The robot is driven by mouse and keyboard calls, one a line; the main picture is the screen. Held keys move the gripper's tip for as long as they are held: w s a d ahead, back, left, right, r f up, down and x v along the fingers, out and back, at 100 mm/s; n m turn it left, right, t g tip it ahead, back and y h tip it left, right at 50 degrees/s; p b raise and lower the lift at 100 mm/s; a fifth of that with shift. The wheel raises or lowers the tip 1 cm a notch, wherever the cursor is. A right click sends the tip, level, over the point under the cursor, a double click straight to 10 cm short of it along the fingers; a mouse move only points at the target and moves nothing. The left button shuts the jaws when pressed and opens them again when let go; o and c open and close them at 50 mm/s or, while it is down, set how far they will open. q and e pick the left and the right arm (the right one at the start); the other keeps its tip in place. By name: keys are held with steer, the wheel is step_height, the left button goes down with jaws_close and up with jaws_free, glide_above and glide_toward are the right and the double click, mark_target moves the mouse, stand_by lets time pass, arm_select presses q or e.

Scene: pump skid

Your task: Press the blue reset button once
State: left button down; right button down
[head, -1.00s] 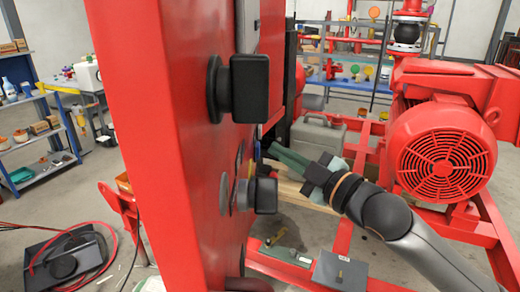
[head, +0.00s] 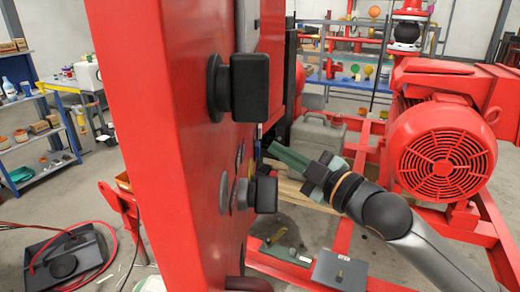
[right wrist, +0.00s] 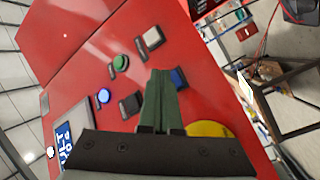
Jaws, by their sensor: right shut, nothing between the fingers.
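My right gripper (head: 272,149) has its green fingers closed together and empty, pointing at the red panel's button face, seen edge-on in the head view. In the right wrist view the fingertips (right wrist: 161,73) overlap the panel. A square blue button (right wrist: 178,78) lies just right of the fingertips, partly hidden by them. A round, bright blue button or lamp (right wrist: 103,96) lies to their left. No label is readable. I cannot tell from these views whether the fingers touch the panel. My left gripper is not in view.
The panel also carries a green button (right wrist: 121,62), a white square (right wrist: 153,37), a yellow disc (right wrist: 208,129) and a display (right wrist: 64,138). Black knobs (head: 250,86) stick out from the red cabinet (head: 170,120).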

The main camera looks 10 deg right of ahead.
stand_by(0.6)
steer(key=shift+a, duration=0.1)
steer(key=shift+w+a+p, duration=0.1)
steer(key=shift+a+p, duration=0.25)
steer(key=shift+a+p, duration=0.3)
steer(key=shift+a, duration=0.1)
stand_by(0.6)
steer(key=shift+d, duration=0.1)
stand_by(0.4)
steer(key=shift+d, duration=0.7)
